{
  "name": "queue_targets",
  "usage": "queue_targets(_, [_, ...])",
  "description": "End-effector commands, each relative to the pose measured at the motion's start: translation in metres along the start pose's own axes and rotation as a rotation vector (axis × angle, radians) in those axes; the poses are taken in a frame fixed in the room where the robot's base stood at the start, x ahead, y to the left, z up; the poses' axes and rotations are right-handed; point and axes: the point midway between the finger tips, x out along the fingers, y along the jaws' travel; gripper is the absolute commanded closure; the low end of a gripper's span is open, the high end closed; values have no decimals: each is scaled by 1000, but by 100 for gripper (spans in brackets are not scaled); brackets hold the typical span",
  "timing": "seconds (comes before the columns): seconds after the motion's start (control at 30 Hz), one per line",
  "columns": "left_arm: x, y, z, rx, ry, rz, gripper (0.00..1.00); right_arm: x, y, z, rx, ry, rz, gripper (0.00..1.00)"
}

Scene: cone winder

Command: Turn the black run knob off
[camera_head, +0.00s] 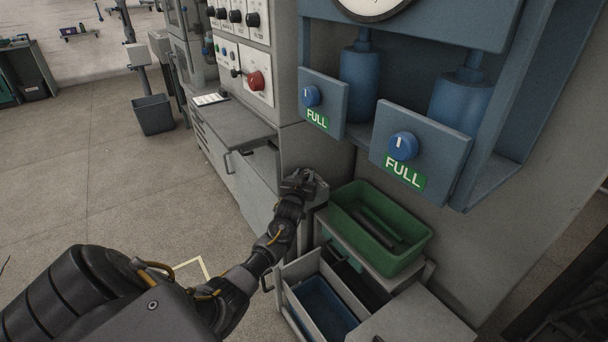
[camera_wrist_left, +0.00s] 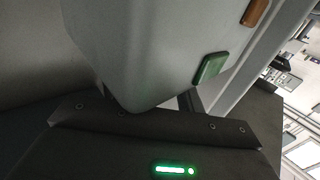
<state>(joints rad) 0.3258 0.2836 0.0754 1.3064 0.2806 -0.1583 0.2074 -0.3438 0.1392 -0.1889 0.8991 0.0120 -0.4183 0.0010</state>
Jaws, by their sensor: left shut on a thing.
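My left gripper (camera_head: 298,183) is low beside the machine, against a small grey box (camera_head: 320,188) near the green tray. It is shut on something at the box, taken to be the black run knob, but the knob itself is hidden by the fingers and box. In the left wrist view the grey box (camera_wrist_left: 150,50) fills the upper middle, with a green rectangle (camera_wrist_left: 211,67) and an orange one (camera_wrist_left: 255,12) on its face. The dark gripper body with a green light lies below. The knob's angle cannot be seen. My right gripper is not in view.
A green tray (camera_head: 348,222) with dark bars stands just right of my gripper, above an open drawer (camera_head: 290,300). Blue panels with FULL labels (camera_head: 404,180) hang above right. A panel with a red knob (camera_head: 256,81) and several black knobs (camera_head: 235,16) is further back.

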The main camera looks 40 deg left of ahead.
Motion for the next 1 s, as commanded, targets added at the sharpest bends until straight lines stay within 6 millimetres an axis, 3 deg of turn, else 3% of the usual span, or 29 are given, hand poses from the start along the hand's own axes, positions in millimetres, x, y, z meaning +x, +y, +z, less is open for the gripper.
queue_targets(0.6, [0, 0, 0, 0, 2, -41, 85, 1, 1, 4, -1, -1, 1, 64])
queue_targets(0.63, [0, 0, 0, 0, 2, -41, 60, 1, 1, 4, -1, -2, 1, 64])
queue_targets(0.73, [0, 0, 0, 0, 2, -41, 47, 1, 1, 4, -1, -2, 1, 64])
queue_targets(1.0, [0, 0, 0, 0, 2, -41, 44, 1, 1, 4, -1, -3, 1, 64])
